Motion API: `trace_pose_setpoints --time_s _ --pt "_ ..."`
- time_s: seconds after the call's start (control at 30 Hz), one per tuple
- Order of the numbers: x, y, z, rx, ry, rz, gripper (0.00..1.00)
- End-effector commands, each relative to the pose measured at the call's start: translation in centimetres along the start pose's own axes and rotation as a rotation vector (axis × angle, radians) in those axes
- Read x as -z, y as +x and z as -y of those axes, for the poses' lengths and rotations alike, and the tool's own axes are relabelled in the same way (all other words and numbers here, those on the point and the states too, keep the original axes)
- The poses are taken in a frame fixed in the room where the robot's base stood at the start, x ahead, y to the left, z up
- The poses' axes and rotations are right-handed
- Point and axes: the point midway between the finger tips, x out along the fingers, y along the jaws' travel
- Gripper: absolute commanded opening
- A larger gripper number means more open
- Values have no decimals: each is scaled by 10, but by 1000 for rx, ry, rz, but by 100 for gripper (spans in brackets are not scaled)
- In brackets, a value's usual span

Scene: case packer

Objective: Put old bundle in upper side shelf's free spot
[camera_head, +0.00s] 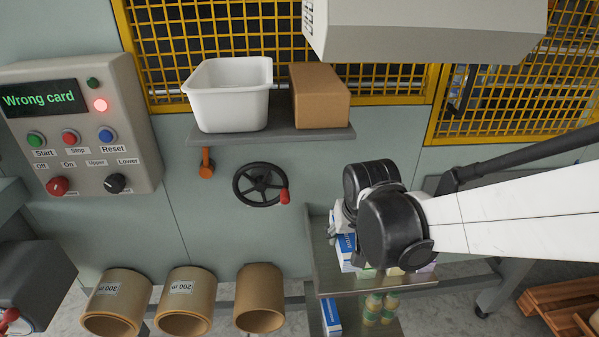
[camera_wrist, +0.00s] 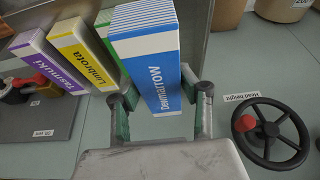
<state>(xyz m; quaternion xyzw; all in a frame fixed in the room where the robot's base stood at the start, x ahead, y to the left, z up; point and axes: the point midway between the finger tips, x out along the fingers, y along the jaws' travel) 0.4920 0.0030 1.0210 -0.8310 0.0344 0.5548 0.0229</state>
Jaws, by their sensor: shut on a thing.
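My gripper (camera_wrist: 162,104) is shut on a blue-and-white bundle marked "Dearmarrow" (camera_wrist: 160,75), with one finger on each side of it. In the head view, a blue-and-white bundle (camera_head: 347,243) shows beside my gripper, over the upper side shelf (camera_head: 335,283); my wrist hides much of this area. In the wrist view, a green bundle (camera_wrist: 103,40), a yellow "Limbrota" bundle (camera_wrist: 78,50) and a purple "Tasmuki" bundle (camera_wrist: 45,65) stand in a row left of the blue one. I cannot tell whether the held bundle touches the shelf, and no free spot is clearly visible.
A lower shelf holds a blue-and-white box (camera_head: 331,316) and small green-and-yellow rolls (camera_head: 373,308). A handwheel (camera_head: 261,185) is left of my gripper. A white bin (camera_head: 229,98) and brown carton (camera_head: 319,97) stand on a wall shelf. The panel display (camera_head: 40,98) reads "Wrong card".

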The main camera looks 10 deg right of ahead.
Motion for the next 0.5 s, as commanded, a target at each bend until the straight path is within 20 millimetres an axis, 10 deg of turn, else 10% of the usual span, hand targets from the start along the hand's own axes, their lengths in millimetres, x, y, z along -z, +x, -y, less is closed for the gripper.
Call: trace_pose_setpoints --time_s 0.2,0.5 --pt "34 19 0 0 0 0 5" --pt "19 46 0 0 0 0 5"
